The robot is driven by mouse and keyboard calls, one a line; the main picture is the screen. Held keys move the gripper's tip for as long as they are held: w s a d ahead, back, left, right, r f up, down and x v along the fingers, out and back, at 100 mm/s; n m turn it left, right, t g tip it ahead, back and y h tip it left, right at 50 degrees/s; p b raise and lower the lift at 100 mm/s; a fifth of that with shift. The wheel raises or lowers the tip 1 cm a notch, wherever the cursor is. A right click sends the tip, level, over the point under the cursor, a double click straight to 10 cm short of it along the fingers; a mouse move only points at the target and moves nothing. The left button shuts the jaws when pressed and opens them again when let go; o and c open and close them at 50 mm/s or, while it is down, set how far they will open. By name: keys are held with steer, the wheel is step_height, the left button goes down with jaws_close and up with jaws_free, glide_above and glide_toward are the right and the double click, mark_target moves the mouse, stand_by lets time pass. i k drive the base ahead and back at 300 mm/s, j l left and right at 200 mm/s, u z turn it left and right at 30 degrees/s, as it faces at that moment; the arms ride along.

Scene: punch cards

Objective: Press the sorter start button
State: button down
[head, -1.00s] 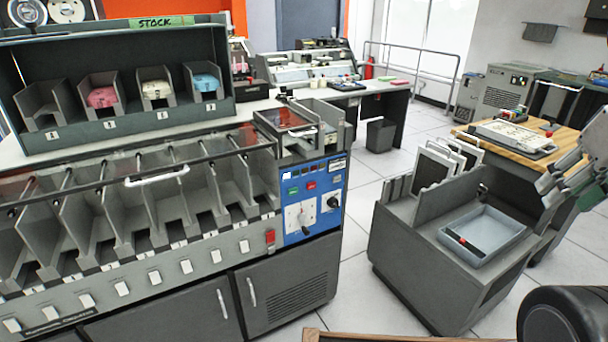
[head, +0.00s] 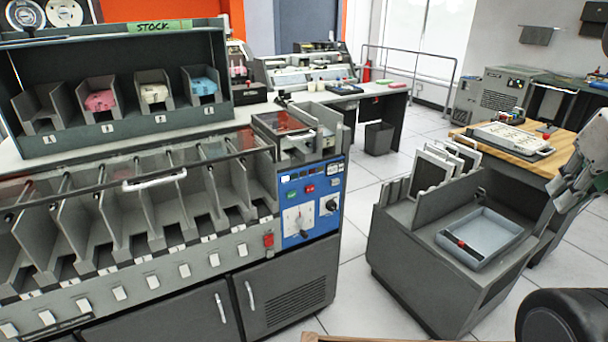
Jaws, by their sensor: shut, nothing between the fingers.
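The card sorter (head: 190,262) fills the left and middle of the head view. Its blue control panel (head: 322,228) is at its right end. A green button (head: 292,195) sits on the panel's upper left, with a red button (head: 309,188) to its right. Button lettering is too small to read. Below them are a white dial plate (head: 298,218) and a dark knob (head: 330,205). My gripper (head: 562,192) is at the right edge, shut and empty, well apart from the panel. Part of it is cut off by the frame.
A grey cart (head: 408,262) with a pale tray (head: 484,240) and upright frames stands between the panel and my gripper. A wooden-topped table (head: 470,143) is behind it. White floor (head: 350,285) is open between sorter and cart.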

mark_target(290, 195)
steer(key=i+l, duration=0.2)
steer(key=l, duration=0.2)
steer(key=i+l, duration=0.25)
steer(key=l, duration=0.15)
steer(key=u, duration=1.65)
